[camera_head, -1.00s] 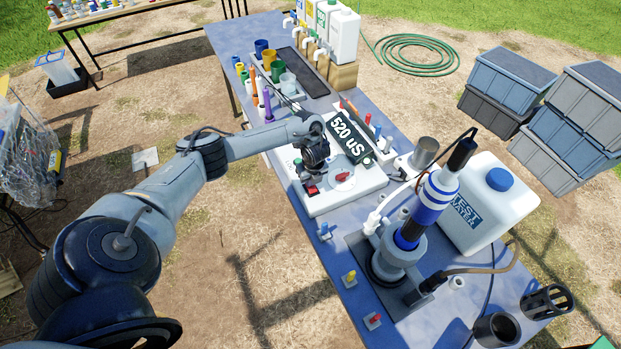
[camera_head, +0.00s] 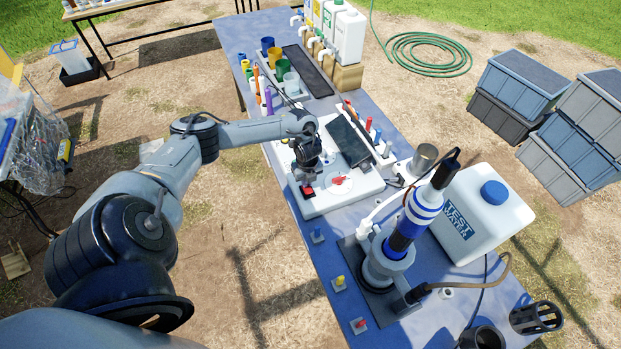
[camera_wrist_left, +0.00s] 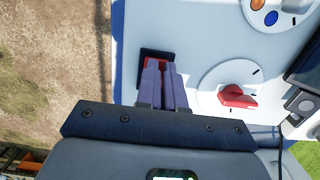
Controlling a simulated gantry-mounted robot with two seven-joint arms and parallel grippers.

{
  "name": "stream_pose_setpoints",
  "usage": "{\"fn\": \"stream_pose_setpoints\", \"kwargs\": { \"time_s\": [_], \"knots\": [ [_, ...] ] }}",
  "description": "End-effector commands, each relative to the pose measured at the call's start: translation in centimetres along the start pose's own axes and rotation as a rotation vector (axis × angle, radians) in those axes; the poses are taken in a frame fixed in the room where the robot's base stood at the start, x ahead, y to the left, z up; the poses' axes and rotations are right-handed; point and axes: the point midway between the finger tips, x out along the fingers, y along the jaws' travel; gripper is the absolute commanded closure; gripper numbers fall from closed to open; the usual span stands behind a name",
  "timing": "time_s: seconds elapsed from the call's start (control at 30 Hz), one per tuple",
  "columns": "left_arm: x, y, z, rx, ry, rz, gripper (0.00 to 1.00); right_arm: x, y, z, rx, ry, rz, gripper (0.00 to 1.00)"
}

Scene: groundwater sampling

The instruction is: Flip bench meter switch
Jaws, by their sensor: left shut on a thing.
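The white bench meter (camera_head: 325,203) sits on the blue table, with a dark, blank display (camera_head: 347,140) and a red dial (camera_head: 340,181). The red dial also shows in the left wrist view (camera_wrist_left: 236,97). My left gripper (camera_head: 306,184) is over the meter's near left corner, fingers pointing down. In the left wrist view its closed fingers (camera_wrist_left: 160,72) are at the red switch (camera_wrist_left: 151,62) in its black frame, covering part of it. Whether the fingers grip the switch or only press it is hidden. My right gripper is in neither view.
A blue-and-white cylinder device (camera_head: 413,220) and a white test water jug (camera_head: 482,215) stand right of the meter. Cups (camera_head: 276,70) and several white containers (camera_head: 345,38) are at the back. Coloured pens stand beside the display.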

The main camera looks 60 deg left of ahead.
Motion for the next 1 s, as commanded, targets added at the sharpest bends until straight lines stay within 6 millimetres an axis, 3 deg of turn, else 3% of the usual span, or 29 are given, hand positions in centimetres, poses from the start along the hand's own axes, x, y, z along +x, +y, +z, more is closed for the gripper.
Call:
{"fn": "stream_pose_setpoints", "kwargs": {
  "time_s": [0.03, 0.5, 0.83, 1.0],
  "knots": [
    [1.2, 0.8, -0.3, -0.002, -0.004, 0.018, 1.00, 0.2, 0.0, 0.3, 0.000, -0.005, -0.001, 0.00],
    [0.9, 0.8, -2.1, 0.002, 0.006, 0.019, 1.00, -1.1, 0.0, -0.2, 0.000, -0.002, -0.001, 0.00],
    [0.8, 0.8, -2.3, 0.007, 0.011, 0.018, 1.00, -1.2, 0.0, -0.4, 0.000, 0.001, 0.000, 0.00],
    [-0.2, 0.8, -2.1, 0.005, 0.008, 0.018, 1.00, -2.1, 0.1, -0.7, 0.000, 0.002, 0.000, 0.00]
  ]
}}
